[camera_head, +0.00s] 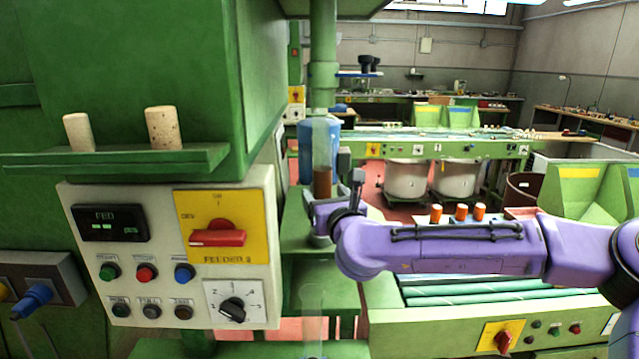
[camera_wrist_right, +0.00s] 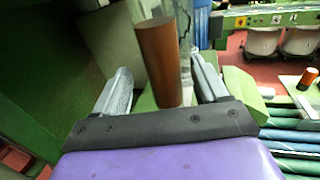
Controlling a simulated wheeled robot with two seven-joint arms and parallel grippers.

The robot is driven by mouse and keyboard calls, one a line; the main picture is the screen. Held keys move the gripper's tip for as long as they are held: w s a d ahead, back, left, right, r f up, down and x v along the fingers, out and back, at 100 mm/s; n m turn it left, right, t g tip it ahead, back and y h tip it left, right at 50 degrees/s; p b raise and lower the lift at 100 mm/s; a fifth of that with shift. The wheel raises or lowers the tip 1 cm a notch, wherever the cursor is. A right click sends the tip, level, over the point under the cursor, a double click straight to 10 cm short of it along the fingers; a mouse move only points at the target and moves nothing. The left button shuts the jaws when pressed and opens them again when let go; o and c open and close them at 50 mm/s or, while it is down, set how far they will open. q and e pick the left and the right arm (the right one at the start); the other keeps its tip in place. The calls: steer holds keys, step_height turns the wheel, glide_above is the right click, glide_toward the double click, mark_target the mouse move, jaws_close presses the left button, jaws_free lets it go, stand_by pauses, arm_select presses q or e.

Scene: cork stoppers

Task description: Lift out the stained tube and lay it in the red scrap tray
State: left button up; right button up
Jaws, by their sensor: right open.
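The stained tube (camera_head: 322,182) stands upright in the green machine, clear above with a brown lower part, and a blue part sits beside its upper end. In the right wrist view its brown part (camera_wrist_right: 160,62) stands between the two grey fingers. My right gripper (camera_wrist_right: 160,90) is open around it, with a visible gap to the fingers. In the head view this gripper (camera_head: 328,205) is at the tube's lower end, partly hidden by my purple wrist. A red edge (camera_head: 520,212), perhaps of the scrap tray, shows behind my right arm; most of it is hidden. My left gripper is not in view.
The control panel (camera_head: 170,255) and a shelf with two corks (camera_head: 164,128) are close on the left. Another clear tube (camera_head: 313,312) shows lower down. Several orange-topped pieces (camera_head: 461,211) stand behind my right arm. Green rollers (camera_head: 480,290) lie below it.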

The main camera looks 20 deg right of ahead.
mark_target(320, 186)
steer(key=w+p, duration=0.2)
steer(key=w, duration=0.1)
steer(key=w+p, duration=0.1)
steer(key=shift+w+d+r, duration=0.2)
steer(key=shift+w+d, duration=0.1)
steer(key=shift+w, duration=0.4)
steer(key=shift+a+f, duration=0.1)
steer(key=c, duration=1.1)
